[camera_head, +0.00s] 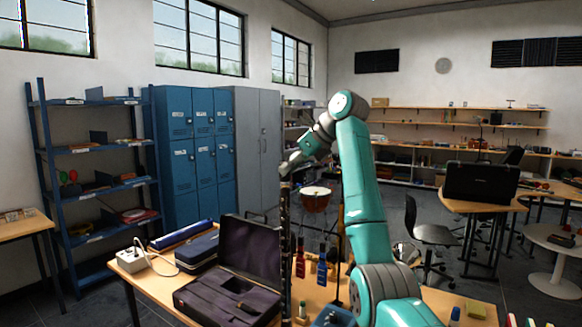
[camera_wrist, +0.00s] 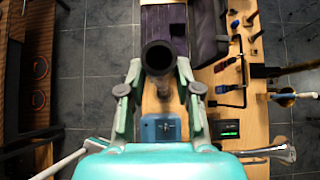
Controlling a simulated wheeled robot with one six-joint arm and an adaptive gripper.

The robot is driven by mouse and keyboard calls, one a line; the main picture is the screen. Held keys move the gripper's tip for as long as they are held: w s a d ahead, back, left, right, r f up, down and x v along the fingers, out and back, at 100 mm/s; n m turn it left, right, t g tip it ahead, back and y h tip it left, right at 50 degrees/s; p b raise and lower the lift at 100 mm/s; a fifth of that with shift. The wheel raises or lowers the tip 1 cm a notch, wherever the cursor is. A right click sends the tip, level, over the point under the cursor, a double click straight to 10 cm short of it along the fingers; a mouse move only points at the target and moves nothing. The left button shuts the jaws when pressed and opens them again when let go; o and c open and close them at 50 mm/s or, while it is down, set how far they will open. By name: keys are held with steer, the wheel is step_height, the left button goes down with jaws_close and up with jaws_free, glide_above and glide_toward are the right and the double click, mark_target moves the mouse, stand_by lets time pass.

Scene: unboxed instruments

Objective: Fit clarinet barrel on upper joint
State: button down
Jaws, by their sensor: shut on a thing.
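My gripper (camera_head: 288,167) is shut on the black clarinet barrel (camera_head: 285,184), high above the workbench. In the wrist view the barrel (camera_wrist: 158,47) shows end-on as a dark ring with an open bore, between the two fingers of my gripper (camera_wrist: 158,68). The dark upper joint (camera_head: 286,235), with silvery keys, stands upright below the barrel, in line with it in the head view. I cannot tell whether the barrel touches the joint or is seated on it. The foot of the joint is low in the head view, near the bench's front.
An open purple-lined case (camera_head: 222,299) lies left of the joint on the wooden bench (camera_head: 150,287). Behind it are a blue case (camera_head: 197,250) and a white power strip (camera_head: 132,260). A blue block (camera_wrist: 160,128) shows below my fingers.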

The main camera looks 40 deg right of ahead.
steer(key=shift+f, duration=0.8)
stand_by(0.5)
steer(key=c, duration=0.7)
jaws_free()
steer(key=shift+f, duration=0.1)
steer(key=shift+c, duration=0.2)
steer(key=shift+r, duration=0.25)
steer(key=shift+c, duration=0.2)
steer(key=v, duration=0.6)
stand_by(0.4)
